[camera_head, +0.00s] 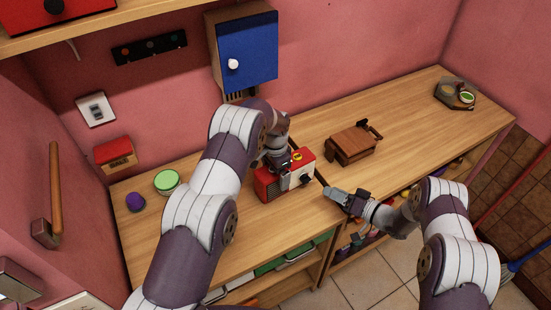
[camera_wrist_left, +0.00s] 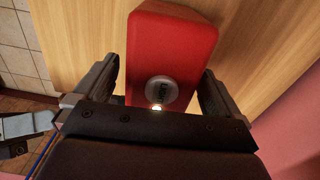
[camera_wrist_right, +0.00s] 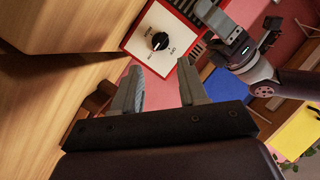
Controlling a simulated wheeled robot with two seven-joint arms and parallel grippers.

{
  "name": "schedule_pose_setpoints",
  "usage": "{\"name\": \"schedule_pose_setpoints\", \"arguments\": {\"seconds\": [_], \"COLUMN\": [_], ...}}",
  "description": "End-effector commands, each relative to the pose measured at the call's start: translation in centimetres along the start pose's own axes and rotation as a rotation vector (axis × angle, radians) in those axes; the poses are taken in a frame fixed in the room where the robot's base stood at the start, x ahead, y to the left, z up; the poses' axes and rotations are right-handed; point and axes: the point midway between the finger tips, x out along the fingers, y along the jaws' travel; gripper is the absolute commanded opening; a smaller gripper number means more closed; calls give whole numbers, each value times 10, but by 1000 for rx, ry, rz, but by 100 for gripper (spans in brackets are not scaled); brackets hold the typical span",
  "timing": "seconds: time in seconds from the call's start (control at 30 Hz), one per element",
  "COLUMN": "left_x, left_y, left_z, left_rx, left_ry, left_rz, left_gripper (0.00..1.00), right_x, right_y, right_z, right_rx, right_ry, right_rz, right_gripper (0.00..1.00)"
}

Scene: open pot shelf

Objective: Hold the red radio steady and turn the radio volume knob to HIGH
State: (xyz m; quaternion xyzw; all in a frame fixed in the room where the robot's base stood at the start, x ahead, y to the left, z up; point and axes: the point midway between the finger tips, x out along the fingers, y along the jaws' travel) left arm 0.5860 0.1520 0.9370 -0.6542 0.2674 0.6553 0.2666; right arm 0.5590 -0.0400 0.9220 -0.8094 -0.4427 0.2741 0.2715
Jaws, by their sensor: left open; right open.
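The red radio (camera_head: 268,187) stands on the wooden counter. Its white panel faces the right of the head view and carries a black volume knob (camera_head: 306,179). My left gripper (camera_head: 279,158) is at the radio's top, open. In the left wrist view its fingers straddle the red body (camera_wrist_left: 170,35), which has a round grey button (camera_wrist_left: 161,90); finger contact is unclear. My right gripper (camera_head: 333,193) is open and empty, right of the radio. In the right wrist view the knob (camera_wrist_right: 160,41) lies just beyond the open fingertips (camera_wrist_right: 159,66); small panel labels are too blurred to read surely.
A wooden box (camera_head: 351,147) stands right of the radio. A green-lidded jar (camera_head: 167,181) and purple ball (camera_head: 135,201) stand to the left. A blue wall cabinet (camera_head: 248,52) hangs behind. A dark tray (camera_head: 456,94) sits far right, with bare counter before it.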

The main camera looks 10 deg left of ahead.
Motion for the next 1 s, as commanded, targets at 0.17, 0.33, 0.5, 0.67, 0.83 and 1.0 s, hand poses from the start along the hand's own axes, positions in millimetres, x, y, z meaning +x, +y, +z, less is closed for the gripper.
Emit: {"name": "schedule_pose_setpoints", "arguments": {"seconds": [0.17, 0.33, 0.5, 0.67, 0.83, 1.0], "left_x": [22, 26, 26, 26, 26, 26], "left_y": [0, 0, 0, 0, 0, 0], "left_z": [0, -1, -1, 0, 0, 0], "left_rx": [-1, -1, -1, -1, -1, -1], "left_ry": [1, 3, 2, 2, 2, 2], "left_rz": [0, -2, -2, -2, -1, -1], "left_gripper": [98, 98, 91, 39, 12, 12], "right_x": [0, 0, 0, 0, 3, 10], "right_y": [0, 0, 0, 0, -4, -50], "right_z": [0, 0, 0, 0, -4, -22], "right_rx": [0, 0, 0, 0, -10, -73], "right_ry": [0, 0, 0, 0, -1, 19], "right_rz": [0, 0, 0, 0, -7, 34], "right_gripper": [43, 43, 43, 43, 58, 58]}}
